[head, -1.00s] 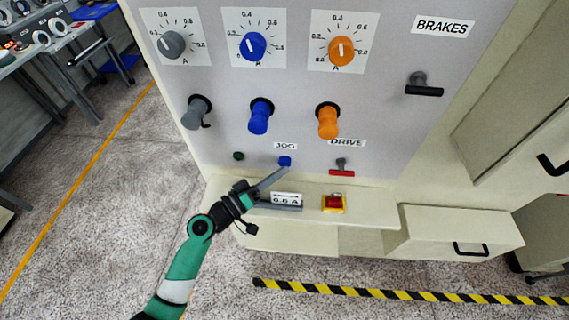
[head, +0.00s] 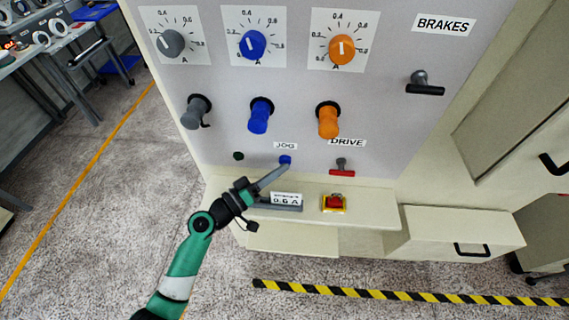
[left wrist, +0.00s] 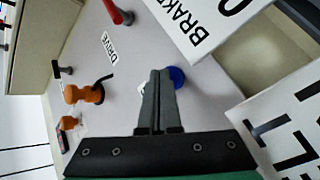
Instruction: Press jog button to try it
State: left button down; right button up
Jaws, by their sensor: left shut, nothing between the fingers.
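The blue jog button (head: 285,159) sits on the grey panel, just under the JOG label (head: 285,146). My left gripper (head: 285,168) is shut and empty, its fingertips at the lower edge of the button in the head view. In the left wrist view the shut fingers (left wrist: 158,75) point at the panel and partly cover the blue button (left wrist: 177,77). I cannot tell whether the tips touch it. My right gripper is not in view.
A red-handled DRIVE lever (head: 342,168) is to the right of the button, and a dark green button (head: 238,156) to its left. Knobs are above.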

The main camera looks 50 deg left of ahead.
pick_arm(q)
jog(key=shift+s+d, duration=0.6)
jog(key=shift+s, duration=0.05)
jog(key=shift+s+d, duration=0.1)
jog(key=s+d, duration=0.3)
jog(key=shift+s, duration=0.3)
dwell(0.8)
